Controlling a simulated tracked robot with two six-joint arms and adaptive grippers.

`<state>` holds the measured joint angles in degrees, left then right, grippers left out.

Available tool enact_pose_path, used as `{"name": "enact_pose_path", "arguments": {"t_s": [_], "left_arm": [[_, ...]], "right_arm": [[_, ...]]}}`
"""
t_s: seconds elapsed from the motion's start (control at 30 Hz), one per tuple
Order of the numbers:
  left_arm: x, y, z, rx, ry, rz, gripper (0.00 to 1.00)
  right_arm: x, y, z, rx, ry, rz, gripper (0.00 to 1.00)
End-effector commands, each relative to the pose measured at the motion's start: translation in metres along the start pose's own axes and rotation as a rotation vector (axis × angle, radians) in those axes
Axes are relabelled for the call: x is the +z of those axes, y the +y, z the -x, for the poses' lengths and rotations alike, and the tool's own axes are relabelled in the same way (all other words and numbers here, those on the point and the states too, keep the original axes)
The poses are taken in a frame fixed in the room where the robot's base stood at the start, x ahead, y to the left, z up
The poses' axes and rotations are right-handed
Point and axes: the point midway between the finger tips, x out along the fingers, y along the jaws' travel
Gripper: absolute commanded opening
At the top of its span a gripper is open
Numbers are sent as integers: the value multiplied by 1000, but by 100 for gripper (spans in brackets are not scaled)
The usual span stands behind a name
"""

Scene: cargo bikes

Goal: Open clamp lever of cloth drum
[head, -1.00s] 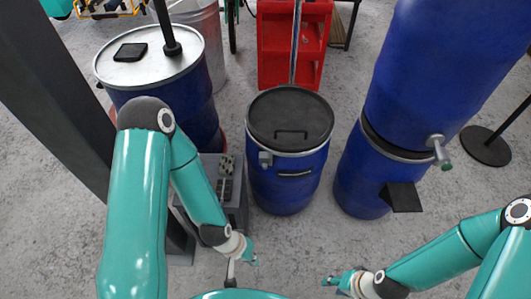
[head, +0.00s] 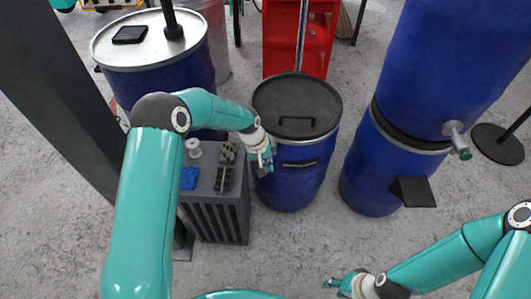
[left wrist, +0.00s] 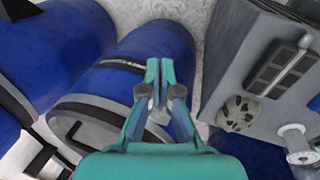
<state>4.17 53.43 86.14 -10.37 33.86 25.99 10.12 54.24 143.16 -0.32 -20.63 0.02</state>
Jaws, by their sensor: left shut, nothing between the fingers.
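The cloth drum appears to be the middle blue drum (head: 292,190), upright on the floor. It has a black lid with a handle (head: 290,121) and a metal clamp ring. It also shows in the left wrist view (left wrist: 128,92). My left gripper (head: 267,168) is shut and empty at the drum's left front, just below the rim. Its shut fingertips show in the left wrist view (left wrist: 161,70), over the drum's side. The clamp lever is mostly hidden behind this gripper; a pale piece shows between the finger links. My right gripper (head: 335,284) is low at front right, away from the drum; its fingers are unclear.
A grey cabinet (head: 215,215) with small items on top stands close left of the drum. A blue drum with a white lid (head: 150,42) is behind it. Stacked blue drums with a tap (head: 455,138) stand right. A red shelf (head: 280,45) is behind. The front floor is clear.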

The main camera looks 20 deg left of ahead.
Motion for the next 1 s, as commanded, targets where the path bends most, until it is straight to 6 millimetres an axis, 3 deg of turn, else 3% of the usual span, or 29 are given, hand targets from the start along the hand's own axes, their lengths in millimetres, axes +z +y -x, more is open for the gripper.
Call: {"name": "enact_pose_path", "arguments": {"t_s": [0.03, 0.1, 0.3, 0.4, 0.53, 1.0], "left_arm": [[-26, 3, 6, -14, 28, 28, 0], [-50, 6, 26, -40, 47, 73, 0], [-94, 7, 84, -97, 104, 207, 0], [-102, 6, 105, -114, 120, 256, 0], [-105, 5, 118, -125, 128, 287, 0], [-106, 4, 116, -127, 127, 290, 0]], "right_arm": [[0, 6, -17, 0, 0, 0, 40], [0, 9, -25, 0, 0, 0, 40], [0, 16, -45, 0, 0, 0, 40], [0, 18, -50, 0, 0, 0, 40], [0, 19, -52, 0, 0, 0, 40], [0, 19, -52, 0, 0, 0, 40]]}}
